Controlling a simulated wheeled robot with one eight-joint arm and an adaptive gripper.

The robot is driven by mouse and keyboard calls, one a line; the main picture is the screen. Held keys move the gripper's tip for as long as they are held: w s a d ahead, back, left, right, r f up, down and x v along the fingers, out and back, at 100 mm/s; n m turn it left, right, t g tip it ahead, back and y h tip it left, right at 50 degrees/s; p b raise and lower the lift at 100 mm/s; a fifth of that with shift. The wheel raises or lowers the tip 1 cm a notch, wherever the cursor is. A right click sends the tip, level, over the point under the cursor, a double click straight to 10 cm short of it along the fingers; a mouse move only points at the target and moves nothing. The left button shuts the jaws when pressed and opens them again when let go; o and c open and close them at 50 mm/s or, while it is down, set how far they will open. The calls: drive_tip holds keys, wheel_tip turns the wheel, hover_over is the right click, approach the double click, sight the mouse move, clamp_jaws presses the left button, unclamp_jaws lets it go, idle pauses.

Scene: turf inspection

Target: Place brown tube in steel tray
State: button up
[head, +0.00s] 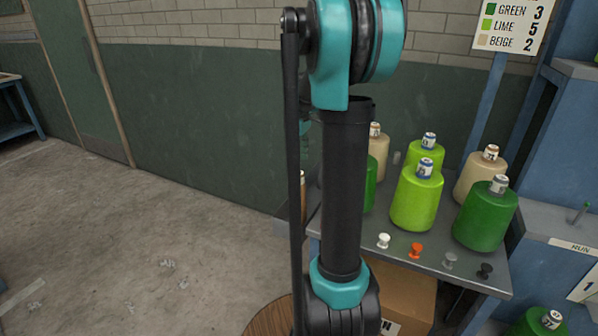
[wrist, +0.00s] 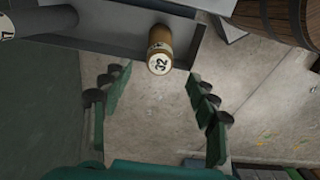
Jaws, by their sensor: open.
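A brown tube (wrist: 159,50) with a round white end marked 32 shows near the top middle of the wrist view. It is at the edge of a grey metal surface (wrist: 105,38); I cannot tell whether this surface is the steel tray. A brown strip beside my arm in the head view (head: 303,192) looks like the same tube, mostly hidden. My gripper (wrist: 157,82) is open and empty, its green fingers spread either side below the tube, apart from it.
A metal table (head: 400,262) holds several green, lime and beige yarn cones and small coloured knobs along its front. A cardboard box (head: 410,300) is beneath it. A wooden barrel (wrist: 272,18) stands nearby. Open concrete floor (head: 110,230) lies to the left.

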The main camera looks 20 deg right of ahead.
drive_tip(key=shift+r, duration=0.8)
drive_tip(key=shift+s+a, duration=0.2)
drive_tip(key=shift+s, duration=0.05)
drive_tip(key=s+a+f+m+t, duration=0.1)
drive_tip(key=s+a+f+m, duration=0.2)
drive_tip(key=s, duration=0.4)
drive_tip(key=s+a+f+m+t, duration=0.1)
drive_tip(key=s+a+f+m, duration=0.2)
drive_tip(key=s+f, duration=0.3)
drive_tip(key=s+a+f+m+t, duration=0.2)
drive_tip(key=s+a+f+m, duration=0.1)
drive_tip(key=s, duration=0.7)
wheel_tip(320, 180, down, 2)
drive_tip(key=shift+a+f, duration=0.25)
drive_tip(key=shift+a, duration=0.4)
